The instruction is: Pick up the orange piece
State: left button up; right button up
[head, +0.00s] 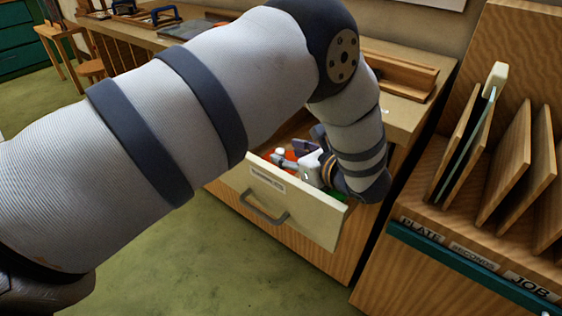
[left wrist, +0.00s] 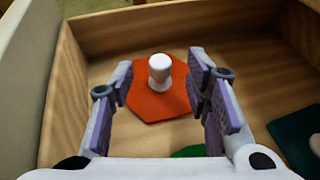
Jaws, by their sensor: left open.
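The orange piece (left wrist: 150,100) is a flat, many-sided plate lying on the drawer floor, with a white knob (left wrist: 160,68) standing on it. A bit of orange also shows in the head view (head: 288,154), mostly hidden by my gripper. My left gripper (left wrist: 163,85) is open, reaching down into the drawer. Its two purple-padded fingers appear on either side of the knob in the left wrist view, with gaps between. In the head view the gripper (head: 307,163) is inside the drawer, partly covered by my arm. My right gripper is not in view.
The open drawer (head: 290,208) has a pale labelled front and wooden walls. A green piece (left wrist: 190,151) and a dark teal piece (left wrist: 300,140) lie in it, near the orange one. A wooden rack (head: 508,165) with upright dividers stands right; a worktop (head: 405,112) is above.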

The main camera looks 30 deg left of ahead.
aim_at(282, 151)
pick_arm(q)
jog(key=x, duration=0.4)
jog(key=shift+w+a+f, duration=0.1)
jog(key=shift+a, duration=0.1)
grip_shut()
